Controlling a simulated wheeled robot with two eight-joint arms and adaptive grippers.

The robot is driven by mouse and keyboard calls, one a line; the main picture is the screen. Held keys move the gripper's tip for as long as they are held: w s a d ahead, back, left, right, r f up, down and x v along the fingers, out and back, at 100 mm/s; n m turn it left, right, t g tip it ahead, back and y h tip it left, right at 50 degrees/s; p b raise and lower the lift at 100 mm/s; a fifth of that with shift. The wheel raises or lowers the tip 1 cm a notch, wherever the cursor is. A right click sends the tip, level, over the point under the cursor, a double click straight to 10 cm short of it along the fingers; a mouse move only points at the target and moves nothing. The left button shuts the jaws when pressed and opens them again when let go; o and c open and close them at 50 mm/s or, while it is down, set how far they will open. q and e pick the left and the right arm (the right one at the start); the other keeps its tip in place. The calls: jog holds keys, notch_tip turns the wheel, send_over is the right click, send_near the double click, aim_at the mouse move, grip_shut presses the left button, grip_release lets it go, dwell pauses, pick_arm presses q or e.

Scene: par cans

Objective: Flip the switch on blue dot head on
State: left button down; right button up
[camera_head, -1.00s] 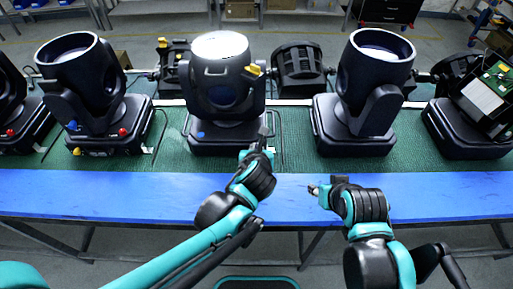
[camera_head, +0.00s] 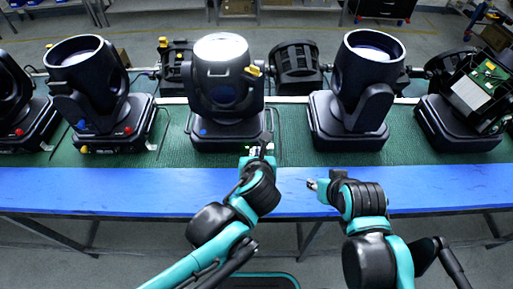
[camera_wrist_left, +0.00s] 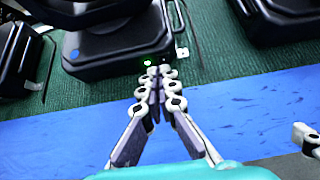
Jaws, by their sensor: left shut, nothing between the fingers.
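The blue dot head (camera_head: 225,95) is the dark moving-head lamp at the middle of the bench, with its lens facing up. Its blue dot (camera_head: 203,132) is at the left of the base front; the dot also shows in the left wrist view (camera_wrist_left: 75,54). My left gripper (camera_head: 263,145) is shut and empty, at the base's front right corner. In the left wrist view its fingertips (camera_wrist_left: 158,72) are close beside a small lit green spot (camera_wrist_left: 148,63) low on the base; contact cannot be told. The switch itself is not clearly visible. My right gripper (camera_head: 312,184) is over the blue bench edge, apart from the lamps.
Another lamp (camera_head: 365,95) stands to the right and one with coloured knobs (camera_head: 95,95) to the left. An opened unit with a circuit board (camera_head: 468,105) is at far right. The blue front strip (camera_head: 100,190) of the bench is clear.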

pick_arm(q)
jog(key=v, duration=0.2)
jog(key=p+v, duration=0.1)
jog(key=shift+r, duration=0.55)
pick_arm(e)
jog(key=shift+s+r, duration=0.2)
jog(key=shift+r, duration=0.6)
pick_arm(q)
jog(key=shift+s, duration=0.1)
pick_arm(e)
jog(key=shift+s, duration=0.1)
